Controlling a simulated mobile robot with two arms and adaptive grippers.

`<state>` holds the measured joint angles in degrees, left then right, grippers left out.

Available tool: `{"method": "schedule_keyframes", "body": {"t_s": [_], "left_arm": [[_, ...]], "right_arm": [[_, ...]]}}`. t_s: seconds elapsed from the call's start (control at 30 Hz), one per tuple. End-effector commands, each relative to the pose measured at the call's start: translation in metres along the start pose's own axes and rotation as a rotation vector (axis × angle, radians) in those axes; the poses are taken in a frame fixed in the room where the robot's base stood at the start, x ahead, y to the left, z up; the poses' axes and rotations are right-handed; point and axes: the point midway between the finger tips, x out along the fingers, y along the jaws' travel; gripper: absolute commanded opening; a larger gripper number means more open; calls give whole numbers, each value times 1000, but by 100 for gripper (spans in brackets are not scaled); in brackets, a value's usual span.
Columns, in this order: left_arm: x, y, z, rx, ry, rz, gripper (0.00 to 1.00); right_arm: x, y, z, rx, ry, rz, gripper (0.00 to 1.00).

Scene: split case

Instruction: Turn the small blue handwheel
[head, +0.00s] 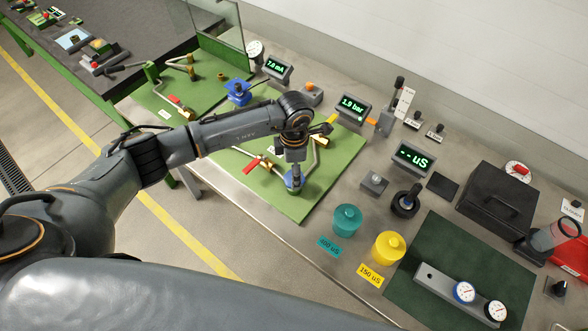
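The small blue handwheel (289,183) is on the right green board (236,168), near its front right part. My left arm reaches in from the left over this board. My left gripper (294,182) points down at the handwheel and covers much of it. The fingertips are at or just above the wheel; I cannot tell whether they touch it, or whether they are open or shut. My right gripper is out of view.
A larger blue valve (237,91) stands on the left green board. Red-handled valves and pipes (262,165) lie close to my gripper. A display reading 1.9 bar (352,108) stands behind. Teal (346,219) and yellow (389,247) jars stand to the right.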

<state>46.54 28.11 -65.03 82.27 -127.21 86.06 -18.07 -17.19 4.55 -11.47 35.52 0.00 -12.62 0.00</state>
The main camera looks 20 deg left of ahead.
Motion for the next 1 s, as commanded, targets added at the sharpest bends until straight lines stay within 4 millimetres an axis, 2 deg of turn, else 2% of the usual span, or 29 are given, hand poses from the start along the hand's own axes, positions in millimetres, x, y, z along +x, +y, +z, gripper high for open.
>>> {"method": "schedule_keyframes", "body": {"t_s": [0.2,0.57,0.83,1.0], "left_arm": [[24,-1,0,0,0,-2,77],[29,0,0,1,0,0,77],[29,0,0,0,0,0,23],[29,0,0,-4,0,0,23]], "right_arm": [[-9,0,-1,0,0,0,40],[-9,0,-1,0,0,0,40],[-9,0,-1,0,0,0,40],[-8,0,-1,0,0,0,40]]}}
